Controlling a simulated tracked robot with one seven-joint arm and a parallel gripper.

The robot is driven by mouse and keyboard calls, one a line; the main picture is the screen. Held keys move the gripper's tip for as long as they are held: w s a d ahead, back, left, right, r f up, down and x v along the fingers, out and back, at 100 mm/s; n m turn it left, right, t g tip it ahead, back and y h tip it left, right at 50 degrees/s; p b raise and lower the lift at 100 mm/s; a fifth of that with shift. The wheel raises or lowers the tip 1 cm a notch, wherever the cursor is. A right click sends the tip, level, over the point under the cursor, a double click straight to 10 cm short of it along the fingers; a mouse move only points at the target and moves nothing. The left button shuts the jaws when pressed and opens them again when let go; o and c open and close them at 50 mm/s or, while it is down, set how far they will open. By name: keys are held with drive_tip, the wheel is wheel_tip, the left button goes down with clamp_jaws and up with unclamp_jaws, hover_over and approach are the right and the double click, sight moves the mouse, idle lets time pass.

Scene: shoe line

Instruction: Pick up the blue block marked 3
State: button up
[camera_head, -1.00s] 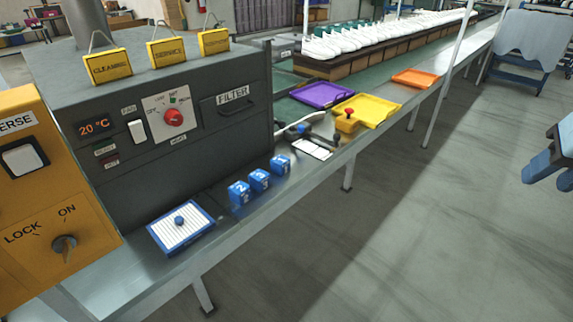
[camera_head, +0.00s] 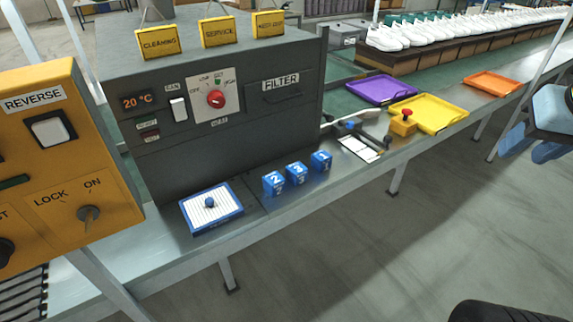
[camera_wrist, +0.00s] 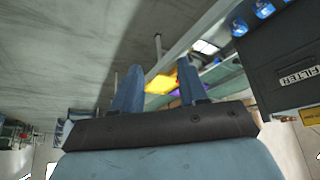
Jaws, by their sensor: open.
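Three blue blocks stand in a slanting row on the metal conveyor edge in the head view. The left block (camera_head: 273,184) is marked 2. The marks on the middle block (camera_head: 296,174) and the right block (camera_head: 321,161) are too small to read surely, so I cannot tell which is 3. Blue blocks also show at the top right of the wrist view (camera_wrist: 240,27). My gripper (camera_wrist: 158,65) is open and empty, its two blue fingers apart. In the head view it hangs at the right edge (camera_head: 529,150), well away from the blocks.
A blue-framed white pad (camera_head: 222,216) with a knob lies left of the blocks, before the dark filter machine (camera_head: 290,110). Right of them are a clipboard (camera_head: 356,147), a yellow box with a red button (camera_head: 403,123) and purple (camera_head: 382,91), yellow (camera_head: 442,116) and orange (camera_head: 492,84) trays.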

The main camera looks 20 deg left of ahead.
drive_tip(key=shift+w, duration=0.4)
drive_tip(key=shift+o, duration=0.4)
